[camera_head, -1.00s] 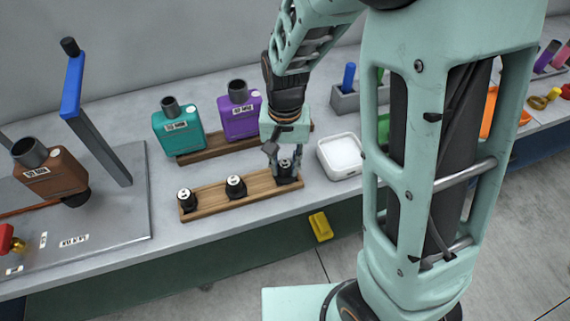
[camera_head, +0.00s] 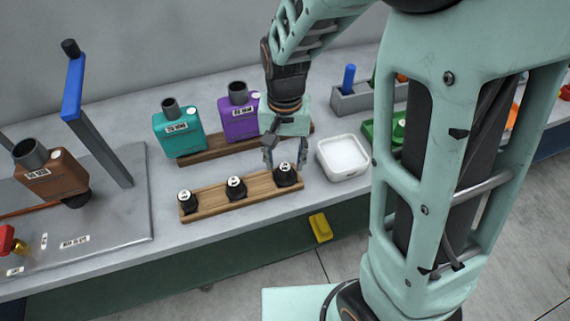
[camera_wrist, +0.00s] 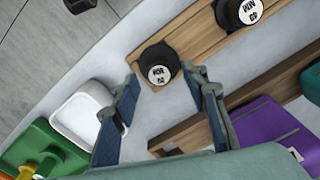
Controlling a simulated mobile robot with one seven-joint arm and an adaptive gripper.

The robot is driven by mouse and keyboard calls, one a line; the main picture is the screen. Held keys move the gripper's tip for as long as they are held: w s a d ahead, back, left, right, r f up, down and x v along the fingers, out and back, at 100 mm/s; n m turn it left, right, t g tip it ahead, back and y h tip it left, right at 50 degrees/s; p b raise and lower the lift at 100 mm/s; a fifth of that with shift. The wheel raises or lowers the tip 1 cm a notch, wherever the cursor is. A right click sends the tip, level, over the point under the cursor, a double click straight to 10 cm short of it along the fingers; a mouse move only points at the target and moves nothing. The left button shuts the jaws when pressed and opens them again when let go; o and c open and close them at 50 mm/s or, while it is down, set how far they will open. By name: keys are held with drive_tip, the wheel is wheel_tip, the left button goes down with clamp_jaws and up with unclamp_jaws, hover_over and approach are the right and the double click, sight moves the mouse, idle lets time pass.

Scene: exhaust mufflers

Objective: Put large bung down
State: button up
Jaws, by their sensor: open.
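Three black bungs with white labelled tops stand in a row on a wooden rack (camera_head: 212,206). The right bung (camera_head: 285,175) sits at the rack's right end; the middle bung (camera_head: 236,187) and left bung (camera_head: 187,201) are apart from it. My gripper (camera_head: 285,158) is open, just above and behind the right bung. In the wrist view the same right bung (camera_wrist: 159,64) shows beyond the gap between my open fingertips (camera_wrist: 168,78), with nothing held. I cannot tell from the labels which bung is the large one.
A white tray (camera_head: 345,174) stands right of the rack. A brown muffler (camera_head: 52,180) is at the left. A yellow handle (camera_head: 320,227) juts from the bench front.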

sight(285, 166)
wheel_tip(285, 166, up, 10)
drive_tip(key=shift+f+p, duration=0.25)
drive_tip(key=shift+p, duration=0.05)
